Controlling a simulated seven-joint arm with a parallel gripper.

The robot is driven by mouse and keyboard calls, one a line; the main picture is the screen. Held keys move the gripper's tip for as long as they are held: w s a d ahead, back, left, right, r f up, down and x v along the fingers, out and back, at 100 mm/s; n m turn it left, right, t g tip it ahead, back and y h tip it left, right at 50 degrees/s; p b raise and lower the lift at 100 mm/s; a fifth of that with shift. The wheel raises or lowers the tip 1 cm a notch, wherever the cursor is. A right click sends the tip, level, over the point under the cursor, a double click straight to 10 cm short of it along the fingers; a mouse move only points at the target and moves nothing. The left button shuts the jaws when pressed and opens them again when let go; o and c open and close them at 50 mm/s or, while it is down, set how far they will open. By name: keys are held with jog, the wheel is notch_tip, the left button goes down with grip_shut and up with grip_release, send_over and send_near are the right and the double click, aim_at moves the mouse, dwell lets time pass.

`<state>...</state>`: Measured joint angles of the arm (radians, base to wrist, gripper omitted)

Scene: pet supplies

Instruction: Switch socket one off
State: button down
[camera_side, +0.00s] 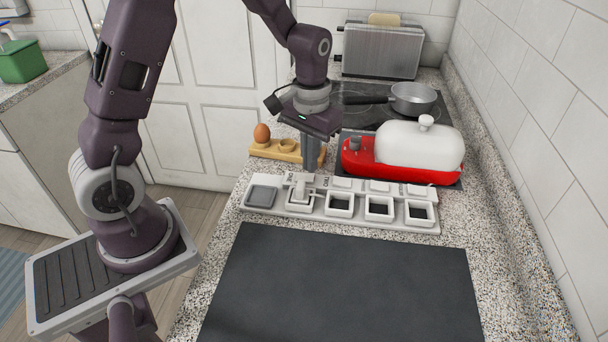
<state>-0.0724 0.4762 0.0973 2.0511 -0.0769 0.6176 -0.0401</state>
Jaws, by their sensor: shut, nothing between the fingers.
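A long white power strip (359,222) lies across the counter, with a grey square (262,196) at its left end and a row of square sockets to the right. A white upright plug-like piece (301,187) stands in the leftmost socket. The other sockets look empty and dark inside. Small pale rocker-like pieces (379,187) sit along the back edge behind the sockets, with small lettering that I cannot read. My gripper (309,167) points down, shut and empty, at the strip's back edge behind the leftmost socket. It hides part of that edge; contact and the switch's position cannot be told.
A wooden egg holder (262,151) with a brown egg (262,133) stands just left of my gripper. A red-and-white appliance (418,150) stands close on the right. Behind are a pan (413,98) and toaster (381,51). A dark mat (345,285) lies clear in front.

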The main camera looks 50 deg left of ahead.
aim_at(310, 177)
jog(key=shift+f, duration=1.1)
dwell(0.7)
jog(key=shift+r, duration=3.5)
jog(key=s+d+r+m+t, duration=0.1)
jog(key=s+d+r+t, duration=0.2)
jog(key=s+r, duration=0.6)
jog(key=s+d+r+m+t, duration=0.2)
jog(key=s+r, duration=0.1)
jog(key=s, duration=0.8)
jog(key=shift+r+t, duration=0.15)
jog(key=shift+t, duration=0.15)
